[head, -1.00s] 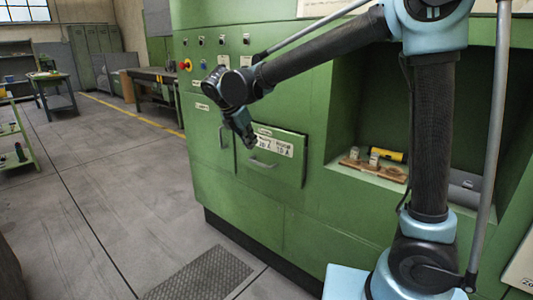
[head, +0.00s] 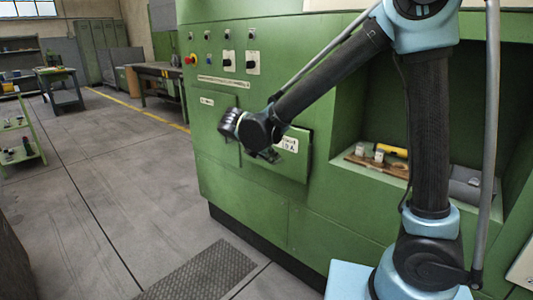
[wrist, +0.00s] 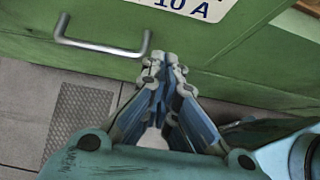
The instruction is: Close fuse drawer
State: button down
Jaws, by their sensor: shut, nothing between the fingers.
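The fuse drawer (head: 292,165) is a green panel with a white label, set in the front of the green machine. Its front seems to stand slightly proud of the machine face; how far is hard to tell. In the wrist view the drawer front (wrist: 228,70) fills the upper part, with a grey bar handle (wrist: 100,46) at left and a label reading 10 A. My gripper (wrist: 159,62) is shut and empty, its fingertips close to the drawer front, right of the handle and below the label. Contact cannot be told. In the head view my wrist hides the handle and part of the label.
A recess (head: 375,120) right of the drawer holds a wooden board (head: 378,167) with small parts and a yellow cylinder (head: 394,151). Knobs and a red button (head: 190,60) sit above. The floor at left is open, with a grate (head: 200,275) in front.

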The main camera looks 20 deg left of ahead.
aim_at(286, 160)
jog(key=shift+w+d+f, duration=0.15)
jog(key=shift+w+d, duration=0.15)
jog(key=shift+w, duration=0.45)
jog(key=shift+w+d+f, duration=0.1)
jog(key=shift+w+d, duration=0.25)
jog(key=shift+w, duration=0.4)
jog(key=shift+w+d+f, duration=0.15)
jog(key=shift+w+d, duration=0.15)
jog(key=shift+w, duration=0.45)
